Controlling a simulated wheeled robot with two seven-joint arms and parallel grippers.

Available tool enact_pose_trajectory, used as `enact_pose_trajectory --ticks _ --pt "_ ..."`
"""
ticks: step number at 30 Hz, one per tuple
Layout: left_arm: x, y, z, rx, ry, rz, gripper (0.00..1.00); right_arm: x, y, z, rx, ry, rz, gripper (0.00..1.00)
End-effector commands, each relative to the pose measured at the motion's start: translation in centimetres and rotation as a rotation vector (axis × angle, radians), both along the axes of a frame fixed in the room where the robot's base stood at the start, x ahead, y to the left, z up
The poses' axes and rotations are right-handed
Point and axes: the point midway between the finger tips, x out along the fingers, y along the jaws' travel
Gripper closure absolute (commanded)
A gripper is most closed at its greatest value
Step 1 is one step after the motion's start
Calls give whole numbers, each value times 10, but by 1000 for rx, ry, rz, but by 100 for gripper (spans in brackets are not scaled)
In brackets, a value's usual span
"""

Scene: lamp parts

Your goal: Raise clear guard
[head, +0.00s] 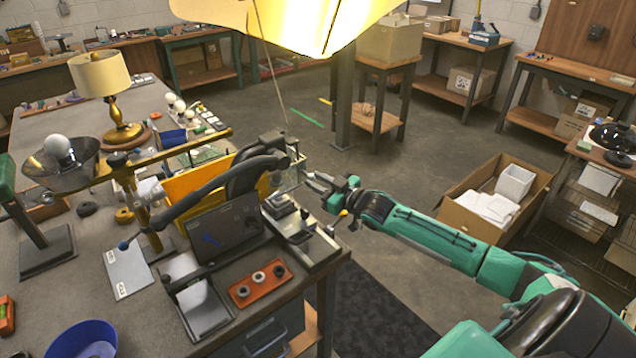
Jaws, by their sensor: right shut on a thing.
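A small grey bench machine (300,232) stands at the right corner of the near workbench, with an upright frame at its back and a yellow-tipped lever on its right. The clear guard (290,180) is hard to make out; a thin, see-through part seems to stand at the machine's upper right side. My right gripper (312,184) reaches in from the right at about that height. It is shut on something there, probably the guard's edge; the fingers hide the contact. My left gripper is not in view.
A black jointed arm (200,192) crosses a dark screen left of the machine. An orange tray (260,285) with rings lies in front. A brass lamp (120,125) and blue bowl (85,340) share the bench. A bright shade hangs overhead. An open carton (455,205) stands right.

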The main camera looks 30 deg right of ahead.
Motion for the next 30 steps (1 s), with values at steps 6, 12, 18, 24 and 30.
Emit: enact_pose_trajectory --ticks 6,12,18,24,30 --pt "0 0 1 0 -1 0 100 1 -1 7 0 -13 -1 55" --pt "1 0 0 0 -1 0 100 1 -1 4 0 -8 0 55" --pt "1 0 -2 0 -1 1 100 -5 -2 2 1 -6 0 55" --pt "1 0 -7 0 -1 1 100 -26 -8 0 -1 -4 0 55" --pt "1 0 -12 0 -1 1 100 -49 -14 1 -1 -5 0 55"
